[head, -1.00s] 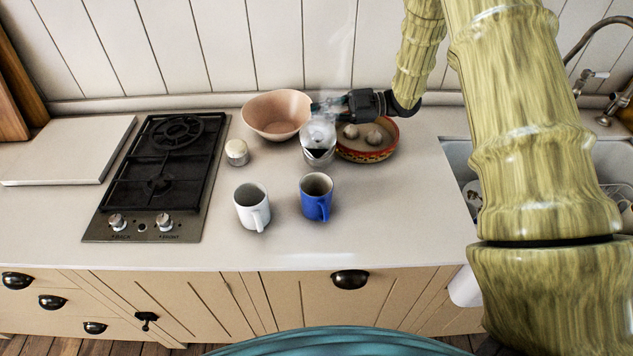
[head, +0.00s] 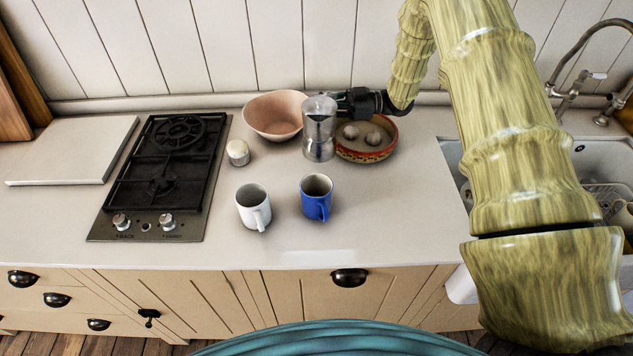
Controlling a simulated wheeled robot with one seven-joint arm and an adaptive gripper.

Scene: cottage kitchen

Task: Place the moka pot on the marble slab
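The silver moka pot (head: 319,128) is upright over the counter, between the pink bowl and the patterned dish. My gripper (head: 342,104) reaches in from the right and meets its upper part. The gripper appears shut on the pot, but its fingertips are largely hidden behind it. Whether the pot's base clears the counter is hard to tell. The marble slab (head: 68,150), a pale flat board, lies at the far left of the counter beyond the hob. Its top is bare.
The black gas hob (head: 147,205) lies between the slab and the pot. A small lidded jar (head: 238,152), a white mug (head: 252,208) and a blue mug (head: 316,202) stand in front. The pink bowl (head: 273,115) and patterned dish (head: 367,153) flank the pot. A sink is at right.

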